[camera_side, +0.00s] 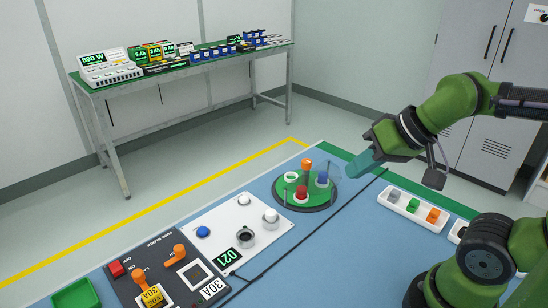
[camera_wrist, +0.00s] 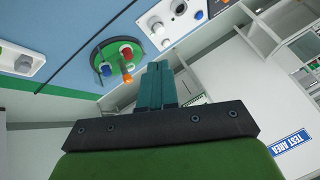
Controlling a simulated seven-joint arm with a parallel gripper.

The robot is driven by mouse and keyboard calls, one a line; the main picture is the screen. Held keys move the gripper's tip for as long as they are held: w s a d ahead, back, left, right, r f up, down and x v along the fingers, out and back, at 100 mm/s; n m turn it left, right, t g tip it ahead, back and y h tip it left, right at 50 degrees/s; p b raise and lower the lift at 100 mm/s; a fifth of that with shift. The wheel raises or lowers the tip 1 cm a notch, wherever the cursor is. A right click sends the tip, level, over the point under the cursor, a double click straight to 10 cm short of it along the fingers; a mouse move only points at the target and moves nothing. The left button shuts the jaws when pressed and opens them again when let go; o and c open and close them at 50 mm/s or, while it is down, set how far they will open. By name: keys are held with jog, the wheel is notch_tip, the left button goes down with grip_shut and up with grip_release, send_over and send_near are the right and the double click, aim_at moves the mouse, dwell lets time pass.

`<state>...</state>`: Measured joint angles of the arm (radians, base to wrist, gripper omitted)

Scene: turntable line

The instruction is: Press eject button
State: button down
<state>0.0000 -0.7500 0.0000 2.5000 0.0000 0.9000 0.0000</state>
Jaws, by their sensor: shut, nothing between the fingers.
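Part of the panel shows at the top of the wrist view, with the blue button (camera_wrist: 198,15). A green turntable (camera_side: 325,194) beside it carries orange, blue and red pieces and an open white ring. My gripper (camera_side: 357,170) has its teal fingers shut and empty, in the air right of the turntable, apart from the panel.
A dark panel (camera_side: 140,272) with orange levers and a green bin (camera_side: 76,296) lie at the front left. A white tray (camera_side: 411,206) holds grey, green and orange blocks at right. A clear upright pane (camera_side: 322,176) stands by the turntable. A green bench (camera_side: 190,65) stands behind.

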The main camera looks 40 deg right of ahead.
jog(key=shift+f, duration=0.1)
jog(key=m+t+h, duration=0.1)
jog(key=m+t, duration=0.1)
jog(key=m, duration=0.2)
send_over(247, 200)
notch_tip(247, 200, down, 12)
jog(key=shift+w, duration=0.1)
jog(key=shift+f, duration=4.35)
jog(key=shift+f, duration=0.4)
